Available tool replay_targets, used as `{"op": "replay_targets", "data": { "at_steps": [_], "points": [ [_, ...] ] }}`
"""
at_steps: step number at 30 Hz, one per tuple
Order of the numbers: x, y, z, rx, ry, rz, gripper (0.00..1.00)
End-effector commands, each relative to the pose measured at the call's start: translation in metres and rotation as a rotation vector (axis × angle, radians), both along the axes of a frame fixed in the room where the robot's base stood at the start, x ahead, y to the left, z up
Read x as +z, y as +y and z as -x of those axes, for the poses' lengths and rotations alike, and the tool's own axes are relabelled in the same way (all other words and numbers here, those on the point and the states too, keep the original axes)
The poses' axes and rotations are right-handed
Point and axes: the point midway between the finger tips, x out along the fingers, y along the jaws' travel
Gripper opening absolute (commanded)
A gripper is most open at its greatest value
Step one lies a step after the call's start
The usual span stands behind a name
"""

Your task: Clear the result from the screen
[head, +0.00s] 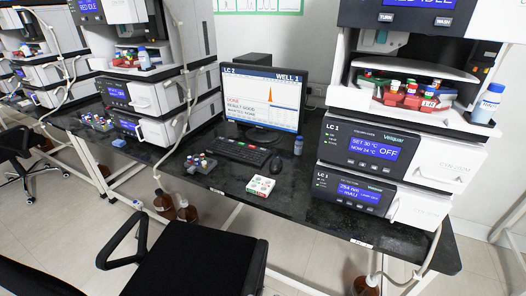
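The screen (250,112) stands on the dark bench between the instrument stacks. It is lit and headed "LC 2" and "WELL 1". It shows a plot with one tall orange peak and text that seems to read "DONE", "RESULT: GOOD" and "WASTED: NONE", though the letters are small. A black keyboard (238,152) lies in front of it. A dark mouse (277,165) is to the keyboard's right. My gripper is not in view.
More stacks are at left. A small vial rack (201,163) and a white-green box (261,186) sit near the front edge. A black chair (200,257) is in front.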

Motion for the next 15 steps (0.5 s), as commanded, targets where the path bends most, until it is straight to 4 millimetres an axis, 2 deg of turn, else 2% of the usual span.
{"op": "replay_targets", "data": {
  "at_steps": [7, 12, 14, 15],
  "points": [
    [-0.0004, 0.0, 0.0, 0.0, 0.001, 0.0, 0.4],
    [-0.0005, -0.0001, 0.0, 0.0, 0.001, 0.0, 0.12],
    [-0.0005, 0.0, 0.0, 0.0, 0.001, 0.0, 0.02],
    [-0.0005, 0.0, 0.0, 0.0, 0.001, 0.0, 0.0]
  ]
}}
